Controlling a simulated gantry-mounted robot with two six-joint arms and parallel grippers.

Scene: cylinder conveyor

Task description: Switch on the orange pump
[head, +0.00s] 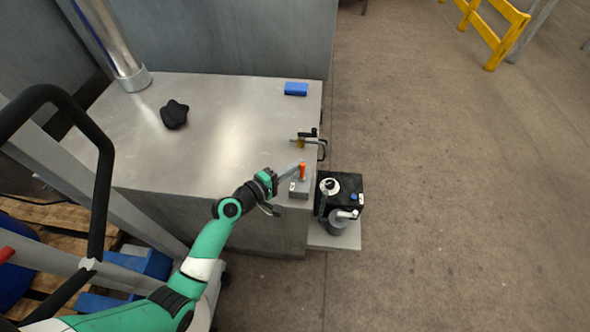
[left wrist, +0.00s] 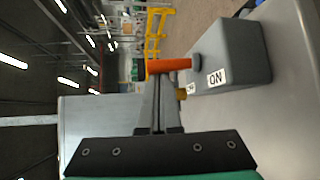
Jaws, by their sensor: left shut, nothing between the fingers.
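A grey switch box (head: 299,188) with an orange lever (head: 302,171) stands at the front right corner of the metal table. In the left wrist view the box (left wrist: 232,55) carries a white label reading "ON", and the orange lever (left wrist: 168,66) sticks out from it. My left gripper (head: 298,171) is shut and empty, with its fingertips close beside the lever. In the left wrist view the fingertips (left wrist: 158,82) lie right at the lever; I cannot tell whether they touch it. My right gripper is not in view.
A black pump unit (head: 351,187) stands on a low ledge right of the metal table (head: 225,110). A clamp-like fitting (head: 312,142) sits at the table's right edge. A blue block (head: 296,89) and a black knob (head: 174,114) lie farther back. Much of the tabletop is clear.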

